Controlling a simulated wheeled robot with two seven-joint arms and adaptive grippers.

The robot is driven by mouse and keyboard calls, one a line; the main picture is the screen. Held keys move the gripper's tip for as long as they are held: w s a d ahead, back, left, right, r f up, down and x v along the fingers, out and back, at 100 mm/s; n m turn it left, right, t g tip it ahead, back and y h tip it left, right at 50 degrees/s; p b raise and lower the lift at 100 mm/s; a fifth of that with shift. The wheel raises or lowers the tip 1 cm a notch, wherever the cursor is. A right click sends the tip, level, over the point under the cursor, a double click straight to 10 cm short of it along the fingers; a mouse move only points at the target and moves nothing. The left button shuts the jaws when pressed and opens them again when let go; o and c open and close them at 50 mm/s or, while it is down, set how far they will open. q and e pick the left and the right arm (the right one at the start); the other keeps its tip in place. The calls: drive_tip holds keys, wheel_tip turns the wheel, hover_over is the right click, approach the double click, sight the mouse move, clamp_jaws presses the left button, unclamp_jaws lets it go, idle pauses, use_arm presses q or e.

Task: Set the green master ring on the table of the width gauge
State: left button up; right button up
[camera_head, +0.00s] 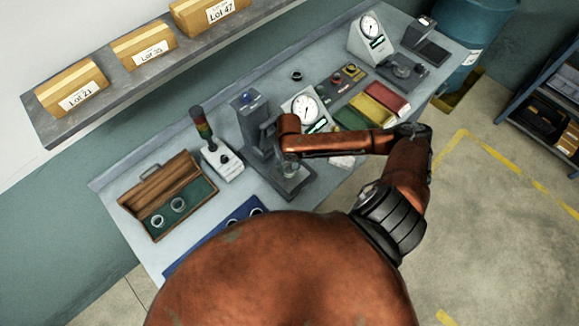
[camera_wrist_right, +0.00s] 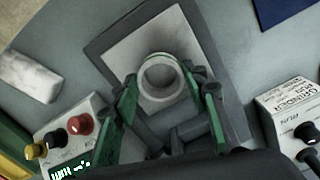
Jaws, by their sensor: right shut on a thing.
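My right gripper (camera_head: 289,168) reaches over a grey stand, which I take to be the width gauge (camera_head: 251,118). Its flat plate (camera_head: 297,190) lies under the gripper. In the right wrist view the gripper (camera_wrist_right: 163,80) is shut on a pale ring (camera_wrist_right: 158,100) with a trace of green at its far edge. The ring appears over the light square plate with a dark border (camera_wrist_right: 121,58). I cannot tell whether it touches the plate. My left gripper is not in view.
An open wooden case (camera_head: 139,203) with two rings stands left. A stack-light box (camera_head: 222,166) is beside the stand. A dial gauge (camera_head: 306,104) stands behind the arm, with green, yellow and red trays (camera_head: 379,102) to its right. A white piece (camera_wrist_right: 28,77) lies near the plate.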

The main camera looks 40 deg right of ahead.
drive_tip(key=shift+f, duration=0.3)
drive_tip(key=o, duration=1.3)
drive_tip(key=shift+f, duration=0.15)
wheel_tip(320, 180, up, 12)
drive_tip(key=shift+b, duration=0.35)
